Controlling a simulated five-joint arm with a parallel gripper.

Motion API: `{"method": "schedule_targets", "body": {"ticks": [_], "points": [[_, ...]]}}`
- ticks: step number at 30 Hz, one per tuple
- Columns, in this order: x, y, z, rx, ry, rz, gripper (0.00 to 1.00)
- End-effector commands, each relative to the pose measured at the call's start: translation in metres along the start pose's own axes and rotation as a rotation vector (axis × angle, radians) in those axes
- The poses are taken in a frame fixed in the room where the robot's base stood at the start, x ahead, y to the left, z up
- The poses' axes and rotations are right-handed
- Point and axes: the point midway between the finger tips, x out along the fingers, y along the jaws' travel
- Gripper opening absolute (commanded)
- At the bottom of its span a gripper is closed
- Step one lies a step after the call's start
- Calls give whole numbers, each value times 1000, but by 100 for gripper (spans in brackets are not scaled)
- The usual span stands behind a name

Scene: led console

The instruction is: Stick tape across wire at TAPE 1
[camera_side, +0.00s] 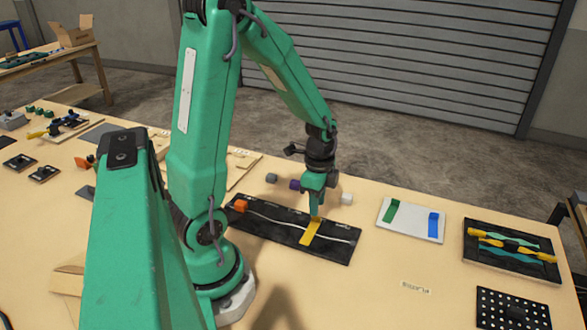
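A black board (274,232) lies on the table in front of my arm. A white wire (270,220) runs along it from an orange block (241,205) at its left end towards the right. A yellow tape strip (311,233) lies across the wire on the right half of the board. My gripper (315,214) points down at the far end of the yellow strip, with its tips at or just above it. The fingers look close together, but I cannot tell whether they grip the strip. The TAPE 1 label is not readable.
A white plate (413,227) with a green strip (391,211) and a blue strip (433,224) lies to the right. Beyond it is a black tray (480,256) with tools. Small grey, purple and white blocks stand behind the board.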

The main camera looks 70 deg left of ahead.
Motion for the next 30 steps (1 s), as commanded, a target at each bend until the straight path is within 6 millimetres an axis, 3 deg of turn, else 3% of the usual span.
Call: {"method": "schedule_targets", "body": {"ticks": [9, 23, 30], "points": [[-32, 0, 0, 0, 1, -2, 29], [-43, 2, -2, -11, 3, -7, 29], [-67, 12, -12, -94, 32, -58, 29]]}}
